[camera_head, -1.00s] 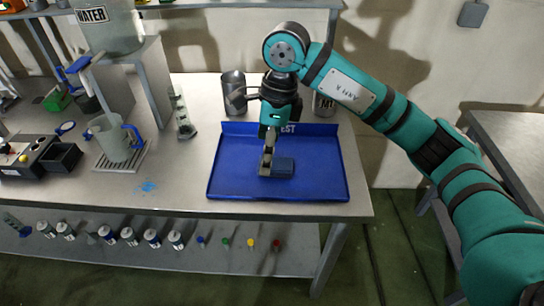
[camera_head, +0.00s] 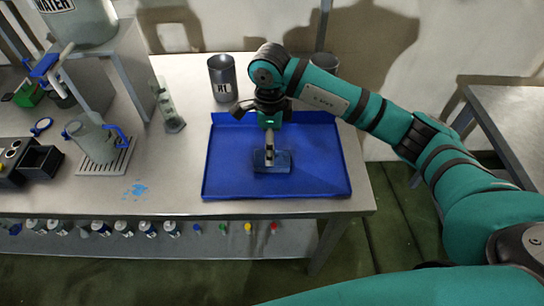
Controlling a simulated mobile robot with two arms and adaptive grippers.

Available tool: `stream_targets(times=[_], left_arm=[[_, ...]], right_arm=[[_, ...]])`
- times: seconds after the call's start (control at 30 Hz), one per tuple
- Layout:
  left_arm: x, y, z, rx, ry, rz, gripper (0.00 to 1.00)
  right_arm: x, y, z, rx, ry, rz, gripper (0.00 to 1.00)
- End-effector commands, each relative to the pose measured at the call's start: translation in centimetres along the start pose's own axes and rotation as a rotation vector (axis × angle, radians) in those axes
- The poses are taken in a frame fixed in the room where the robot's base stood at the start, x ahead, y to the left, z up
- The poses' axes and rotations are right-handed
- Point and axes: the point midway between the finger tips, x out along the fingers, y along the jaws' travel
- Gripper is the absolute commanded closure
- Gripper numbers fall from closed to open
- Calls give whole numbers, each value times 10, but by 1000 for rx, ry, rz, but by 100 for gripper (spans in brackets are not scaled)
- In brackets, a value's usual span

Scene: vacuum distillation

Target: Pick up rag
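A small dark-blue folded cloth, which looks like the rag (camera_head: 283,163), lies on the floor of the blue tray (camera_head: 228,180). My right gripper (camera_head: 269,160) points straight down over it, with its fingertips at the rag's left-middle part. The fingers overlap the rag in the picture. Whether they are open or closed on it is too small to tell. The rag looks flat on the tray floor. My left gripper is not in view.
A grey can marked R1 (camera_head: 223,78) stands behind the tray's left corner, and another can (camera_head: 323,64) is partly hidden behind my arm. A pitcher (camera_head: 98,140) and a blue stain (camera_head: 137,190) are to the left. Several bottles stand on the lower shelf.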

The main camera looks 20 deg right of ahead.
Motion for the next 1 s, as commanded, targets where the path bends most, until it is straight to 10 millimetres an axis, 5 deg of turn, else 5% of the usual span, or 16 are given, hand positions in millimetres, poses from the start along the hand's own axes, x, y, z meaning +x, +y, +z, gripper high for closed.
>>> stream_targets(times=[0.27, 0.53, 0.83, 1.0], left_arm=[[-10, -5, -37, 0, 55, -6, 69], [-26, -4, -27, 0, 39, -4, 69], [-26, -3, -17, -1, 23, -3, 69], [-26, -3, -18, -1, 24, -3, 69]], right_arm=[[20, 0, -1, 1, 0, 2, 13], [58, -2, -4, 0, -1, 2, 13], [66, -2, -4, -1, -1, -2, 13], [66, -2, -4, -1, -1, -1, 33]])
